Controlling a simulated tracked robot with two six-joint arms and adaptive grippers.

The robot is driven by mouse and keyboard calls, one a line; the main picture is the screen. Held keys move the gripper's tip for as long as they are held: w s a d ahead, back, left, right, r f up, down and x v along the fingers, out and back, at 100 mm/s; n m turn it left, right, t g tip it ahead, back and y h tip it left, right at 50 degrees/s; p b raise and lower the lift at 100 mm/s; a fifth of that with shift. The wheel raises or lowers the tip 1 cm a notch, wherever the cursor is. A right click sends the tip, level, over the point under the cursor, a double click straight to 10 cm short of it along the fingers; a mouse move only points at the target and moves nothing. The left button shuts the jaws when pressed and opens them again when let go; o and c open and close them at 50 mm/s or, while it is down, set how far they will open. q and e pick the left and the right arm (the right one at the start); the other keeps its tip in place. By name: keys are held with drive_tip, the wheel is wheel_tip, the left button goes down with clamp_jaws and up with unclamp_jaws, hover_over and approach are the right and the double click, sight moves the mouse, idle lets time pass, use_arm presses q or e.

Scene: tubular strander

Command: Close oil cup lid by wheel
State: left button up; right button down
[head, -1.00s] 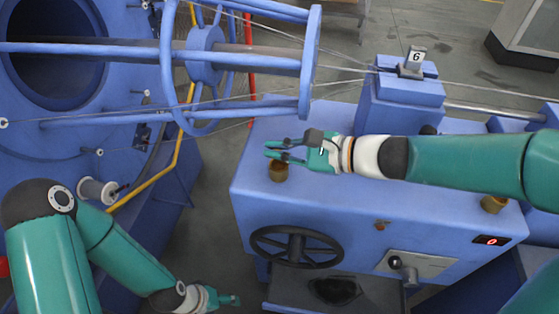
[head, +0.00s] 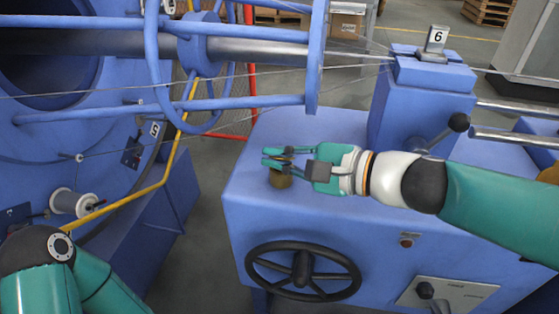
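The oil cup (head: 280,179) is a small brass-brown cup on the blue machine top, above the black handwheel (head: 303,270) on the front face. My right gripper (head: 267,157) reaches in from the right, directly over the cup. Its two fingers point left with a narrow gap between the tips, and nothing shows held in them. The fingers cover the upper part of the cup, so the lid's state and any contact are hidden. My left gripper is out of view; only part of my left arm shows at the lower left.
A blue block with a number 6 plate (head: 436,40) and a black-knobbed lever (head: 457,122) stands behind my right arm. The strander's tubular cage (head: 314,60) and thin wires hang at upper left. A control panel (head: 446,293) is at lower right. Grey floor lies left of the cabinet.

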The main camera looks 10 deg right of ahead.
drive_tip(key=shift+f, duration=0.1)
drive_tip(key=c, duration=1.3)
unclamp_jaws()
drive_tip(key=shift+c, duration=0.2)
drive_tip(key=v, duration=1.1)
drive_tip(key=shift+d, duration=0.2)
drive_tip(key=shift+s+d, duration=0.3)
drive_tip(key=shift+s, duration=0.05)
drive_tip(key=shift+o, duration=0.4)
